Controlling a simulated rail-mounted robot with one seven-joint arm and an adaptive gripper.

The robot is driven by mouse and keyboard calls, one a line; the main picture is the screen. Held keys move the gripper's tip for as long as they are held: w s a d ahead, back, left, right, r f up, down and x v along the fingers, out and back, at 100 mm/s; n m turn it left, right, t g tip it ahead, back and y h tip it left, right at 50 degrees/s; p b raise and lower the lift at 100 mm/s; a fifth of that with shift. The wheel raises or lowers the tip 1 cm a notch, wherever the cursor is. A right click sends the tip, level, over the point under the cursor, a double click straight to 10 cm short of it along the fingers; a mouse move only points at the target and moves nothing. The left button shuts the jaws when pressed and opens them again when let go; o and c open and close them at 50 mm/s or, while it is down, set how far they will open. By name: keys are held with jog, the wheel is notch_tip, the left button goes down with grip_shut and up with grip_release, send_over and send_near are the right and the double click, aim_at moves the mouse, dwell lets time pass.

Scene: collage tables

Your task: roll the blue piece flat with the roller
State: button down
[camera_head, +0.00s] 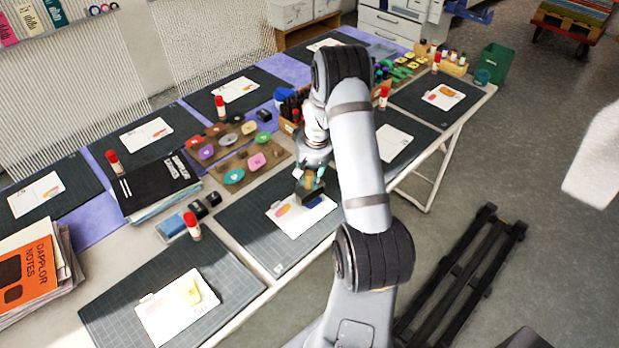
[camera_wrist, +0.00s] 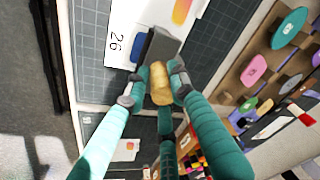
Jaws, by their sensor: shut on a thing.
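My gripper (camera_wrist: 157,84) is shut on the tan handle of the roller (camera_wrist: 161,47), whose dark grey head points away from the fingers. In the head view my gripper (camera_head: 309,184) is over a white card (camera_head: 297,224) on a dark cutting mat. The blue piece (camera_wrist: 138,47) lies on this card, marked 26, in the wrist view (camera_wrist: 95,12). The roller head is right beside the blue piece and hides part of it; I cannot tell if they touch. The blue piece also shows in the head view (camera_head: 315,201), just below my gripper.
An orange and pink piece (camera_wrist: 182,10) is on the same card. A brown board (camera_head: 250,163) with several coloured pieces lies beyond the mat. A red-capped glue stick (camera_head: 192,226) stands to the left. Other mats with cards surround this place.

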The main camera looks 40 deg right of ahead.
jog(key=shift+f+b, duration=0.45)
jog(key=shift+b, duration=0.1)
dwell(0.8)
jog(key=shift+w+a, duration=0.1)
jog(key=shift+w, duration=1.2)
jog(key=shift+s+d+b, duration=0.15)
jog(key=shift+s+b, duration=0.7)
jog(key=shift+s, duration=0.5)
jog(key=shift+s+d+b, duration=0.1)
jog(key=shift+s+b, duration=0.75)
jog(key=shift+s, duration=0.5)
jog(key=shift+w+a, duration=0.15)
jog(key=shift+w, duration=1.3)
jog(key=shift+r, duration=0.1)
jog(key=p+v, duration=0.2)
jog(key=v, duration=0.1)
jog(key=w+p+v, duration=0.1)
jog(key=p+v, duration=0.2)
jog(key=shift+w+r, duration=0.15)
jog(key=shift+r, duration=0.35)
